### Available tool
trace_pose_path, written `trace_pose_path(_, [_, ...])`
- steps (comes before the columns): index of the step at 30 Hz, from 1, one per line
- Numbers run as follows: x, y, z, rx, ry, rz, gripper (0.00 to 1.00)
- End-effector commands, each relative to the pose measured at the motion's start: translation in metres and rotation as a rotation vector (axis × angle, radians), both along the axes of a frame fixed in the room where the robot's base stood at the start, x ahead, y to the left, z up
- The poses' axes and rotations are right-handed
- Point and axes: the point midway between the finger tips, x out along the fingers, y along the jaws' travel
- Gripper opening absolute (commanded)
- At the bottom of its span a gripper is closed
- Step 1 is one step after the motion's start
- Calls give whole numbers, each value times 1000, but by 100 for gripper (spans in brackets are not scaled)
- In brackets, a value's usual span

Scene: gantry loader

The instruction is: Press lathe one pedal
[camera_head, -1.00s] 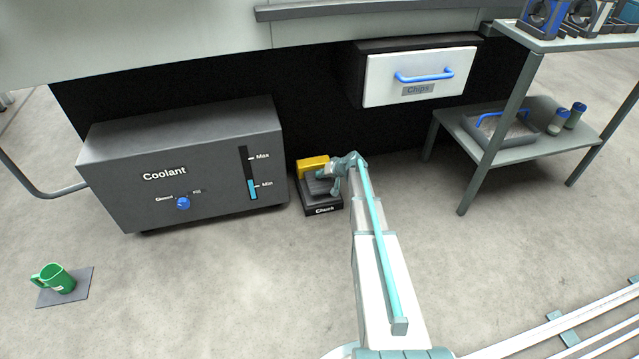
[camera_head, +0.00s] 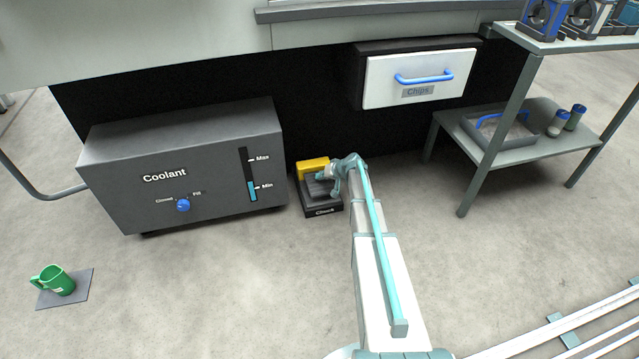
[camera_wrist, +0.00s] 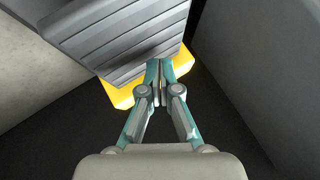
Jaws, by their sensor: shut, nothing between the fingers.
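The lathe pedal (camera_head: 318,189) is a dark ribbed plate on a black base, with a yellow guard (camera_head: 313,165) at its back and a label reading "Chuck" on its front. It stands on the floor just right of the coolant box. My gripper (camera_head: 323,176) is at the pedal from the right, over its back part near the yellow guard. In the wrist view my gripper (camera_wrist: 161,64) is shut and empty, its fingertips at the edge of the grey ribbed plate (camera_wrist: 120,35). I cannot tell whether the tips touch the plate.
The grey coolant box (camera_head: 185,165) with a blue knob (camera_head: 183,205) stands close left of the pedal. The white chips drawer (camera_head: 420,78) is above right. A shelf table (camera_head: 510,140) stands at the right. A green mug (camera_head: 57,280) sits on a mat at the left. The front floor is clear.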

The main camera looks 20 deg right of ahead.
Motion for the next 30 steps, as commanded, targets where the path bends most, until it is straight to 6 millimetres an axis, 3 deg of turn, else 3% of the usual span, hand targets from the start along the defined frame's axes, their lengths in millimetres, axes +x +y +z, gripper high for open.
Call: trace_pose_path(30, [0, 0, -9, 0, 0, 0, 0])
